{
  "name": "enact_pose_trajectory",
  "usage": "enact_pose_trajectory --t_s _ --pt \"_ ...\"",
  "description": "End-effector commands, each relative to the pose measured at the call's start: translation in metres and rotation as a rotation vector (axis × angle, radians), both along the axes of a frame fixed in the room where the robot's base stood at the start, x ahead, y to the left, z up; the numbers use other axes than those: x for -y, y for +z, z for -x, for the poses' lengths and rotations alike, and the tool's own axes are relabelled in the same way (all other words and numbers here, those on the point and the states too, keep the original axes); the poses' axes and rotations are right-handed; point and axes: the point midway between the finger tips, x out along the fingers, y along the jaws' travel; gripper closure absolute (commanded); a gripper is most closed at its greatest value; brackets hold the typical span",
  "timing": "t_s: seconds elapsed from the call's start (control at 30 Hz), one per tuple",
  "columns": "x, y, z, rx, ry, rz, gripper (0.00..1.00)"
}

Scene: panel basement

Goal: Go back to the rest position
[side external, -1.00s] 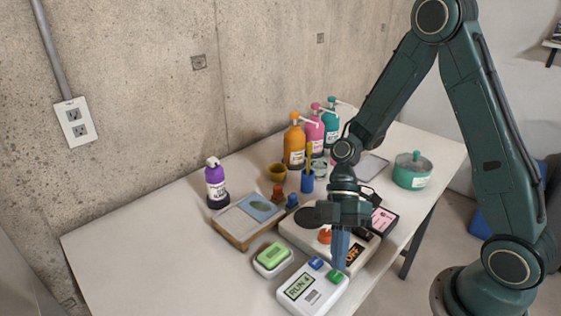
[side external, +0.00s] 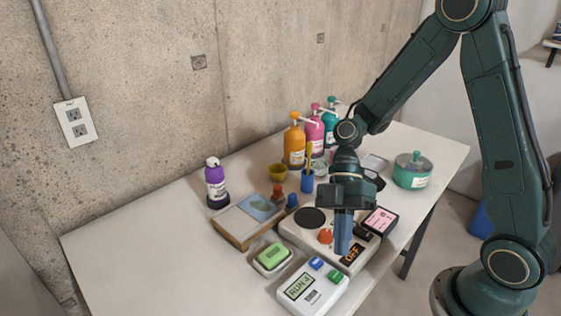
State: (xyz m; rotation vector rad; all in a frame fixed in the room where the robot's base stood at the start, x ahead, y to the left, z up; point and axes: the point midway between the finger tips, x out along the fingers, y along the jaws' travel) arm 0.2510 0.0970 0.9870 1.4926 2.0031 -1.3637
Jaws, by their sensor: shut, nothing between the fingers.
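My gripper (side external: 342,250) is shut and empty, pointing down. In the side view it appears in front of a white device (side external: 300,232) with a black disc, an orange-red knob and a display reading "OFF". The fingertips look raised above the table, apart from anything below. A white box (side external: 312,291) with a "RUN 4" display and blue and green buttons lies in front of it. The gripper body hides part of the white device and of the things behind it.
The white table (side external: 140,235) stands against a concrete wall. A purple bottle (side external: 216,185), a wooden-framed pad (side external: 246,220), a green block on a white dish (side external: 272,257), pump bottles (side external: 295,147), a blue cup (side external: 307,181), a pink box (side external: 380,221) and a teal pot (side external: 411,172) stand around. The table's left is clear.

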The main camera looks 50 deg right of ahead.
Motion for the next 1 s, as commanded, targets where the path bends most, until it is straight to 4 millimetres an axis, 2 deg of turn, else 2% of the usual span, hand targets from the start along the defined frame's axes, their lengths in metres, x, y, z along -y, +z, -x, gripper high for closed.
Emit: enact_pose_trajectory --t_s 0.53,0.77,1.0 --pt "0.002 0.006 0.000 0.009 -0.030 0.047 1.00" --pt "0.009 0.023 0.001 0.038 -0.135 0.182 1.00" --pt "0.021 0.047 0.005 0.085 -0.315 0.347 1.00"
